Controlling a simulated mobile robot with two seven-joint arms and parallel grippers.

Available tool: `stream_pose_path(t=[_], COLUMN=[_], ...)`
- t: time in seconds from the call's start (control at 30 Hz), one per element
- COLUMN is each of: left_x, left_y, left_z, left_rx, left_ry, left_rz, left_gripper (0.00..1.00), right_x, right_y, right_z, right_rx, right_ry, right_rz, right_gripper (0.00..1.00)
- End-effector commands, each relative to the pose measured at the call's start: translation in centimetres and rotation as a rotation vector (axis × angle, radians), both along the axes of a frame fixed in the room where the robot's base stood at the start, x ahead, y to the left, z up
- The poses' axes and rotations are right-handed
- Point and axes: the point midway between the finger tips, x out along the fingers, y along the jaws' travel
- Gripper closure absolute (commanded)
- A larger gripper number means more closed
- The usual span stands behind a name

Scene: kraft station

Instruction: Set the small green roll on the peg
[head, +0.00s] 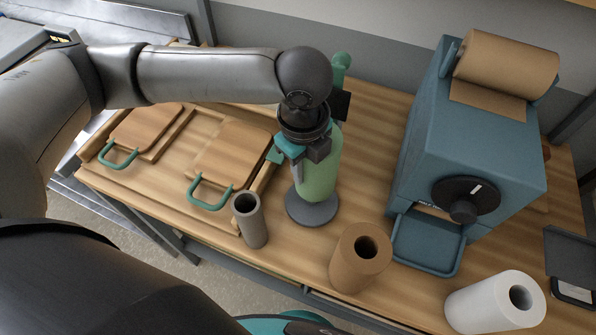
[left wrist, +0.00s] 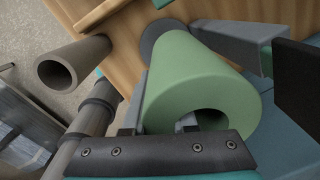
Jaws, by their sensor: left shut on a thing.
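The small green roll (head: 322,178) stands nearly upright over a round grey base disc (head: 311,210). My left gripper (head: 304,160) comes down from above and is shut on the roll's upper end. In the left wrist view the green roll (left wrist: 175,75) shows its open hollow end, and the gripper's fingers sit at that rim, one seemingly inside the hole. The grey disc (left wrist: 155,38) shows beyond the roll's far end. The peg's shaft is hidden, and I cannot tell whether the roll rests on the disc. My right gripper is not in view.
A grey tube (head: 251,222) stands left of the disc, and a brown roll (head: 357,265) stands right of it. A blue dispenser (head: 470,150) stands on the right. Wooden boards with green handles (head: 210,196) lie left.

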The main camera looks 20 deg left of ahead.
Motion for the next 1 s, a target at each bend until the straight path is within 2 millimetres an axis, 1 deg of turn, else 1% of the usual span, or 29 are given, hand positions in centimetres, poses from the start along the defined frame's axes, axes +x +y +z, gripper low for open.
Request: stream_pose_path(t=[0.03, 0.07, 0.1, 0.27, 0.37, 0.47, 0.57, 0.67, 0.8, 0.87, 1.0], left_x=[-1.9, -1.9, -1.9, -2.0, -2.0, -2.1, -2.3, -2.6, -2.9, -3.0, -3.4], left_y=[0.2, 0.2, 0.2, 0.3, 0.2, 0.2, 0.3, 0.3, 0.3, 0.4, 0.5], left_z=[-5.7, -5.7, -5.7, -5.7, -5.2, -3.9, -1.8, 0.7, 4.6, 6.2, 9.8], left_rx=[0.006, 0.006, 0.006, 0.008, 0.006, 0.004, 0.002, 0.0, -0.003, -0.004, -0.004], left_ry=[0.075, 0.075, 0.075, 0.077, 0.075, 0.068, 0.059, 0.047, 0.028, 0.02, 0.002], left_rz=[0.006, 0.006, 0.006, 0.006, 0.006, 0.005, 0.004, 0.002, 0.001, 0.001, 0.0], left_gripper=[1.0, 1.0, 0.7, 0.52, 0.41, 0.4, 0.4, 0.4, 0.4, 0.4, 0.4], right_x=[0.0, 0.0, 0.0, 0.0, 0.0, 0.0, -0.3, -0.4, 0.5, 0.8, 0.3], right_y=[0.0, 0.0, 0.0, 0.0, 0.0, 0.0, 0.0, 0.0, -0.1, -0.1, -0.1], right_z=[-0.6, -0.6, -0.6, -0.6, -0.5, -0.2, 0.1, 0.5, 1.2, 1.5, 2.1], right_rx=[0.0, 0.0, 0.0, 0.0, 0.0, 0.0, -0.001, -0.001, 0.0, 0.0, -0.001], right_ry=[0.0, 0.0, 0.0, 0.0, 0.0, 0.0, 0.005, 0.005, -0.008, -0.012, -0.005], right_rz=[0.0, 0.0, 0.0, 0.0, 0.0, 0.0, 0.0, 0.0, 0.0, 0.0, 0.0], right_gripper=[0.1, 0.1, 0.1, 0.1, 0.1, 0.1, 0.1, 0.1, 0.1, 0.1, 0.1])
